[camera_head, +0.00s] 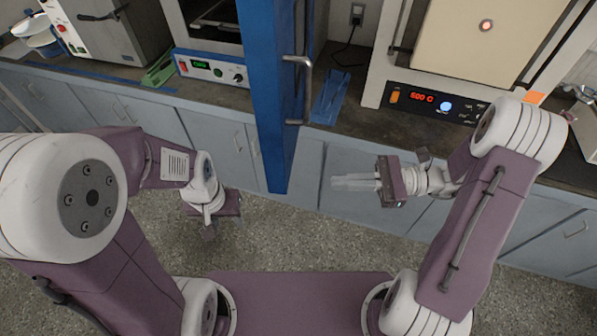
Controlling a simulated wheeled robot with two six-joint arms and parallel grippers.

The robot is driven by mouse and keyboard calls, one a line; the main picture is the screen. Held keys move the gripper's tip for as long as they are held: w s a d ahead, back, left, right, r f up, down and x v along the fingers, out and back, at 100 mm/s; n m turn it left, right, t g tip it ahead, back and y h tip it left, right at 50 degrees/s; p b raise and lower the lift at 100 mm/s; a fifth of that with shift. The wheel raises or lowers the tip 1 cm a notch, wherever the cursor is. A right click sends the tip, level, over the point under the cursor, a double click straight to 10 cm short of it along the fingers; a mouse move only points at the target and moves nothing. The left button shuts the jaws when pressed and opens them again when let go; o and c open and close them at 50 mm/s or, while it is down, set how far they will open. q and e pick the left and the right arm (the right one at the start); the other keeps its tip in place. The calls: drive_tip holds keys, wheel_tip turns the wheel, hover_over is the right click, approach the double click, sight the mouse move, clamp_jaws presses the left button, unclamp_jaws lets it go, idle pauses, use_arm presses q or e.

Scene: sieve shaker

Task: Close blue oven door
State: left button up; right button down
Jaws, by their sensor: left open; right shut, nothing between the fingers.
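The blue oven door (268,95) stands swung open, sticking out past the counter's front edge, with a metal handle (299,90) on its right side. The blue oven (212,67), with a dark chamber and a control panel, is left of the door. My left gripper (209,230) is low in front of the cabinets, left of and apart from the door; it is open, its fingers partly hidden. My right gripper (350,182) is right of the door, pointing left toward it and apart from it. It is shut and empty.
A beige furnace (488,45) with a lit red display stands on the counter at the right. A grey oven (105,30) is at the far left. Blue strips (330,97) and a green item (160,68) lie on the counter. The floor before the cabinets is clear.

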drive_tip(key=d+r+m+t+p, duration=0.2)
drive_tip(key=d+r+p, duration=0.1)
drive_tip(key=p, duration=0.3)
approach(284, 165)
drive_tip(key=a, duration=0.6)
use_arm(q)
wheel_tip(284, 165, up, 8)
drive_tip(key=shift+f, duration=0.15)
use_arm(e)
drive_tip(key=shift+w+a+f+m+t, duration=0.2)
drive_tip(key=shift+w+a+m+t, duration=0.15)
drive_tip(key=shift+w+m, duration=0.1)
drive_tip(key=shift+s, duration=0.1)
